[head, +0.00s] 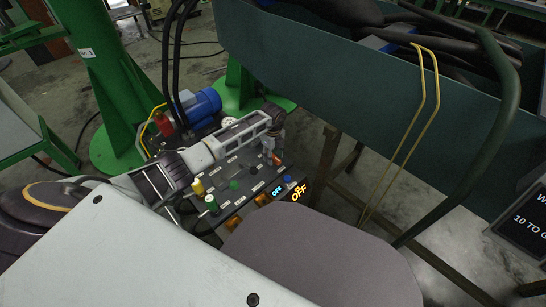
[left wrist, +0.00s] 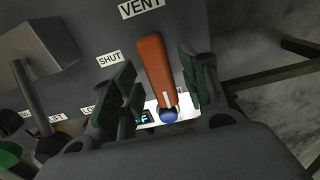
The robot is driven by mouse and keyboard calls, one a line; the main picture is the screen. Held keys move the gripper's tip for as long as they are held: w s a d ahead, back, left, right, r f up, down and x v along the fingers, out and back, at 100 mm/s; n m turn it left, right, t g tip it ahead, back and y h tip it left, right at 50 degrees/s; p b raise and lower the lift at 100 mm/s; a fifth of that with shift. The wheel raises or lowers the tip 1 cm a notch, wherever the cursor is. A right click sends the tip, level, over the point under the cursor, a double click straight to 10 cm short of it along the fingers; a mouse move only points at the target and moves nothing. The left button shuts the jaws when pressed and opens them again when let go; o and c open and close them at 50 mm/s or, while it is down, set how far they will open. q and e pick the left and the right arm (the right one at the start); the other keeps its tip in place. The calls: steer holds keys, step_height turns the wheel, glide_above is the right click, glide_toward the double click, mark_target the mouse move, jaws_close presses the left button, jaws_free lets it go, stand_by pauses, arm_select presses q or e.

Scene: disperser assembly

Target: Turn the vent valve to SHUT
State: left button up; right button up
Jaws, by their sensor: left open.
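The vent valve has an orange-red lever (left wrist: 154,68), which stands under the VENT label (left wrist: 141,7) in the left wrist view. A SHUT label (left wrist: 109,58) is to the left of the lever. The lever runs nearly up and down in that view, its top leaning slightly left, and does not point at SHUT. My left gripper (left wrist: 158,72) is open, with one dark green-padded finger on each side of the lever; whether either touches it I cannot tell. In the head view my left gripper (head: 273,147) is over the right end of the control panel (head: 232,196). My right gripper is not visible.
A blue motor (head: 201,104) is behind, and a large dark teal trough (head: 330,95) rises at the right.

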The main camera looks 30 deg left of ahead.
arm_select(q)
steer(key=shift+f, duration=0.15)
jaws_close()
stand_by(0.4)
